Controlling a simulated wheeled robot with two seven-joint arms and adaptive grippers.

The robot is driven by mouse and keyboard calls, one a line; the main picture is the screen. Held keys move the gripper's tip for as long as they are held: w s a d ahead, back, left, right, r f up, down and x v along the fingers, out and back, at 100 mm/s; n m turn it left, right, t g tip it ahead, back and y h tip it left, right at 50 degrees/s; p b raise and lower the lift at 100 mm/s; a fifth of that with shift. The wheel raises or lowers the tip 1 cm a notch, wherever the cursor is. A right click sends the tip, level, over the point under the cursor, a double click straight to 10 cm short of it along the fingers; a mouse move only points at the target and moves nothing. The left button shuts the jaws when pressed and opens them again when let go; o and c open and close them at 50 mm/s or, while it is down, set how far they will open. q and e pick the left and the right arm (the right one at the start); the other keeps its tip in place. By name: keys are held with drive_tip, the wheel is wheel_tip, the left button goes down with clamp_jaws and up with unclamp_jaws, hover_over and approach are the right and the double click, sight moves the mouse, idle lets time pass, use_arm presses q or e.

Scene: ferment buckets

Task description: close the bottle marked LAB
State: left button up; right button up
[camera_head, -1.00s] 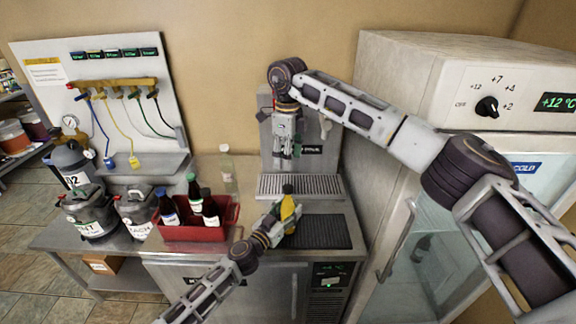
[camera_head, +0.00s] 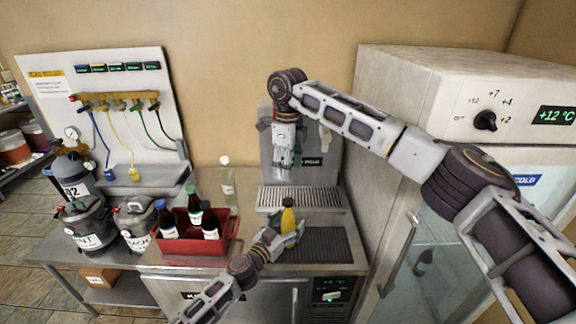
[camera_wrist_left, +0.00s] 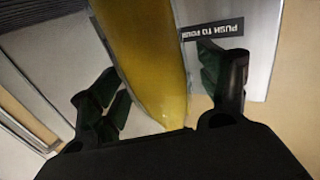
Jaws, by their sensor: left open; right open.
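A yellow bottle (camera_head: 288,220) with a dark top stands upright at the edge of the tap's drip area. My left gripper (camera_head: 286,238) is low at this bottle, with its jaws open. In the left wrist view the yellow bottle (camera_wrist_left: 152,65) fills the space between the spread fingers (camera_wrist_left: 160,95); whether either touches it I cannot tell. My right gripper (camera_head: 284,158) hangs open and empty in front of the tap panel, above and behind the bottle. I cannot read LAB on any bottle, and no loose cap is clear to see.
A red crate (camera_head: 187,246) with several dark bottles stands to the left. A clear bottle (camera_head: 228,183) stands behind it. Grey kegs (camera_head: 88,228) are further left. A dark ribbed mat (camera_head: 328,244) lies right of the yellow bottle. The fridge (camera_head: 460,95) bounds the right side.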

use_arm(q)
drive_tip(key=shift+s+a, duration=0.1)
drive_tip(key=shift+s, duration=0.05)
drive_tip(key=v, duration=1.1)
drive_tip(key=shift+s+a, duration=0.2)
drive_tip(key=shift+a, duration=0.05)
idle(0.3)
idle(0.4)
